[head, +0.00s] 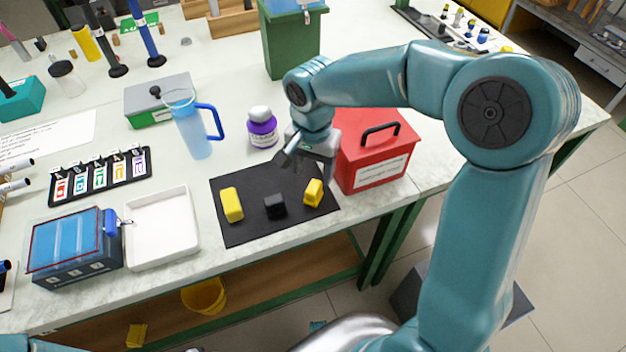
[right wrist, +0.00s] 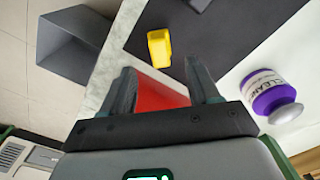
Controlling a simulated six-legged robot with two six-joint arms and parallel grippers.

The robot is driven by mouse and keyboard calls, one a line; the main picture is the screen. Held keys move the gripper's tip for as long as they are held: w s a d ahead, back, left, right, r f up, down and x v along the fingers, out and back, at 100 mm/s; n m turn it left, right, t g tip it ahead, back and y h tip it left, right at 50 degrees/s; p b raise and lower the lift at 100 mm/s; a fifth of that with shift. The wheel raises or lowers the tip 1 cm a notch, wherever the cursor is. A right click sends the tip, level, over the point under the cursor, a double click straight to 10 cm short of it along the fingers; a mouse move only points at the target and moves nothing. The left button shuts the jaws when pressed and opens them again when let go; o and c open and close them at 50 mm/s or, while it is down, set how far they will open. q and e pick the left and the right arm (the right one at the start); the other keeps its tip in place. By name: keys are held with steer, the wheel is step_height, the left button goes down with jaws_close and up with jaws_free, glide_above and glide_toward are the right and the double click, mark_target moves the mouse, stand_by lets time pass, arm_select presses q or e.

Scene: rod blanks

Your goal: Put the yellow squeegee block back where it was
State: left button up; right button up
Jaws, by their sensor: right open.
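Two yellow blocks lie on the black mat (head: 245,231), one on the left (head: 232,204) and one on the right (head: 313,193). A black block (head: 275,206) lies between them. I cannot tell by look which yellow one is the squeegee block. My right gripper (head: 306,168) is open and empty above the mat's back right part, near the right yellow block. In the right wrist view a yellow block (right wrist: 160,48) lies on the mat beyond the open fingers (right wrist: 160,72), apart from them. My left gripper is out of view.
A red box (head: 375,160) with a black handle stands right of the mat. A purple-banded bottle (head: 262,130) and a blue pitcher (head: 193,130) stand behind it. A white tray (head: 162,252) is to the left. The table's front edge is close to the mat.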

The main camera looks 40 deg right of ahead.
mark_target(312, 187)
step_height(312, 187, up, 5)
steer(key=shift+f, duration=0.1)
steer(key=shift+f, duration=0.1)
stand_by(0.6)
